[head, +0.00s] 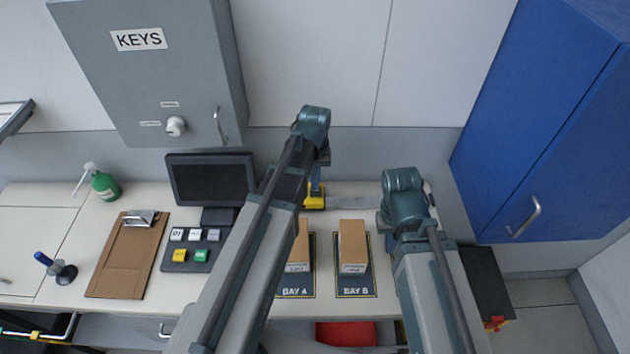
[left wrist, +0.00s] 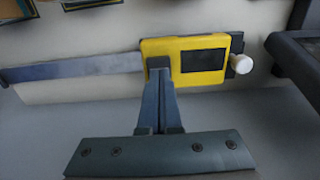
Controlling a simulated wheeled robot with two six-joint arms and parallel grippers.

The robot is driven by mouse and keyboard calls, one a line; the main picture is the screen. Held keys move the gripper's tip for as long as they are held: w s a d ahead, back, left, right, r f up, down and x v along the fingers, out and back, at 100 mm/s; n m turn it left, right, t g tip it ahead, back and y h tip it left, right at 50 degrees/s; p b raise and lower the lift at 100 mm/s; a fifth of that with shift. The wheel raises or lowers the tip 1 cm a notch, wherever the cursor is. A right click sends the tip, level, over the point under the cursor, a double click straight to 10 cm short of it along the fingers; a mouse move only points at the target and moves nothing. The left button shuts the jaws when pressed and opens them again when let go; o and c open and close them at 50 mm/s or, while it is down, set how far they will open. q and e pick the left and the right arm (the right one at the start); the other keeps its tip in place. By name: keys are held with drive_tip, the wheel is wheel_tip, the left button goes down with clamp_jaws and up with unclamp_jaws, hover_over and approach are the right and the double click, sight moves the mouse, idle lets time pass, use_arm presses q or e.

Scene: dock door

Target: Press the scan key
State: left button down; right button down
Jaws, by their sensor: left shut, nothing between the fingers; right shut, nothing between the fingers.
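A dark keypad (head: 192,250) lies on the bench, left of my left arm in the head view. It has several white keys (head: 194,235) on top, a yellow key (head: 180,255) and a green key (head: 201,255) below. The lettering is too small to read, so I cannot tell which is the scan key. My left gripper (head: 315,187) is shut and empty, right of the keypad; its fingertips (left wrist: 159,66) are at a yellow device (left wrist: 190,62) with a dark window. Contact is unclear. My right gripper (head: 402,222) is shut, its fingers mostly hidden behind its wrist.
A monitor (head: 210,180) stands behind the keypad, and a clipboard (head: 128,262) lies left of it. Boxes sit on the Bay A mat (head: 295,292) and Bay B mat (head: 356,292). A grey KEYS cabinet (head: 150,80) and a blue cabinet (head: 545,130) hang above.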

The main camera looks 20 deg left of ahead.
sight(315, 193)
use_arm(q)
drive_tip(key=shift+f, duration=0.6)
use_arm(e)
drive_tip(key=shift+f, duration=0.6)
use_arm(q)
drive_tip(key=shift+f+b, duration=0.6)
drive_tip(key=shift+b, duration=0.25)
drive_tip(key=shift+s+f+b, duration=0.2)
drive_tip(key=shift+f+b, duration=0.1)
drive_tip(key=shift+b, duration=0.1)
use_arm(e)
drive_tip(key=shift+s+f, duration=0.15)
drive_tip(key=shift+f, duration=0.75)
use_arm(q)
drive_tip(key=shift+s+d, duration=0.15)
drive_tip(key=shift+s, duration=0.05)
use_arm(e)
drive_tip(key=shift+s+d, duration=0.1)
drive_tip(key=shift+s, duration=0.1)
use_arm(q)
drive_tip(key=shift+w, duration=0.1)
use_arm(e)
drive_tip(key=shift+w, duration=0.2)
use_arm(q)
drive_tip(key=shift+r, duration=0.1)
use_arm(e)
drive_tip(key=shift+r, duration=0.1)
